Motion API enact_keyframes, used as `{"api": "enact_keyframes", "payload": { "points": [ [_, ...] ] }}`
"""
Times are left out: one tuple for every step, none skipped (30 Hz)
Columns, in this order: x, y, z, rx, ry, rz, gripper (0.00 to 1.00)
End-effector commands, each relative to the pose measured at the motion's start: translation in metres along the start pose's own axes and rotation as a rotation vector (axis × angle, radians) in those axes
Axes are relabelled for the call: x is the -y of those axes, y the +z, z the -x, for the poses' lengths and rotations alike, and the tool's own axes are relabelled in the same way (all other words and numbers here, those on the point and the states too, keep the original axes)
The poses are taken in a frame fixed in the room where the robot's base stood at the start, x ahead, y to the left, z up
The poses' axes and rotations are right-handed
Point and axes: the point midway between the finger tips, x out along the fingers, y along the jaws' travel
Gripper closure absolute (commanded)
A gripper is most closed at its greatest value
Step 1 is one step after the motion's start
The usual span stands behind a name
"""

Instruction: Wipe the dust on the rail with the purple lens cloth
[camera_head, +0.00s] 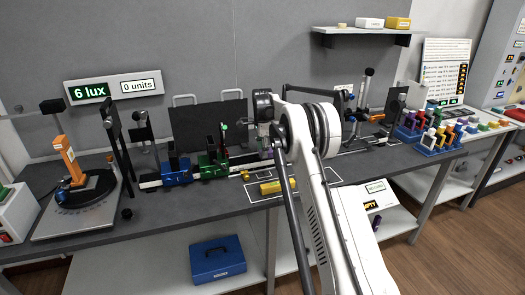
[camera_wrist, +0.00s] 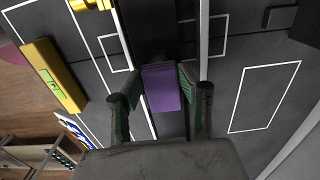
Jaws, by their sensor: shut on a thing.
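The purple lens cloth (camera_wrist: 163,88) is between the two fingers of my gripper (camera_wrist: 161,82) in the wrist view. The fingers are shut on it and it hangs flat above the dark bench surface. In the head view my gripper (camera_head: 265,135) is over the bench, right of the green carrier (camera_head: 212,165), partly hidden by my own arm. The rail (camera_head: 150,184) runs along the bench under the blue carrier (camera_head: 176,172) and the green carrier. Its middle is largely hidden by my arm. I cannot make out dust, or whether the cloth touches the rail.
A yellow block (camera_head: 277,187) lies in front of the rail and also shows in the wrist view (camera_wrist: 53,76). Black panels (camera_head: 208,129) stand behind the carriers. A rotary stage (camera_head: 86,190) is at left. Colored parts (camera_head: 433,130) stand in racks at right.

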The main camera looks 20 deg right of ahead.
Motion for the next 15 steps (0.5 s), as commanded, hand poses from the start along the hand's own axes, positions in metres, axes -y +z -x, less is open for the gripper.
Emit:
{"api": "enact_keyframes", "payload": {
  "points": [
    [0.0, 0.0, 0.0, 0.0, 0.0, 0.0, 0.95],
    [0.0, 0.0, 0.0, 0.0, 0.0, 0.0, 0.95],
    [0.0, 0.0, 0.0, 0.0, 0.0, 0.0, 0.95],
    [0.001, 0.0, 0.0, 0.0, 0.0, 0.0, 0.95],
    [0.002, 0.0, 0.0, 0.0, 0.0, 0.0, 0.95],
    [0.004, 0.0, 0.0, 0.0, 0.0, 0.0, 0.95],
    [0.007, 0.0, -0.001, 0.0, 0.0, 0.0, 0.95],
    [0.009, 0.0, -0.001, 0.0, 0.0, 0.0, 0.95],
    [0.013, 0.0, -0.001, 0.0, 0.0, 0.0, 0.95],
    [0.016, 0.0, -0.001, 0.0, 0.0, 0.0, 0.95],
    [0.018, 0.0, -0.001, 0.0, 0.0, 0.0, 0.95],
    [0.021, 0.0, -0.002, 0.0, 0.0, 0.0, 0.95],
    [0.022, 0.0, -0.002, 0.0, -0.001, 0.0, 0.95],
    [0.024, 0.0, -0.002, 0.0, -0.001, 0.0, 0.95],
    [0.025, 0.0, -0.003, 0.0, -0.001, 0.0, 0.95]
  ]
}}
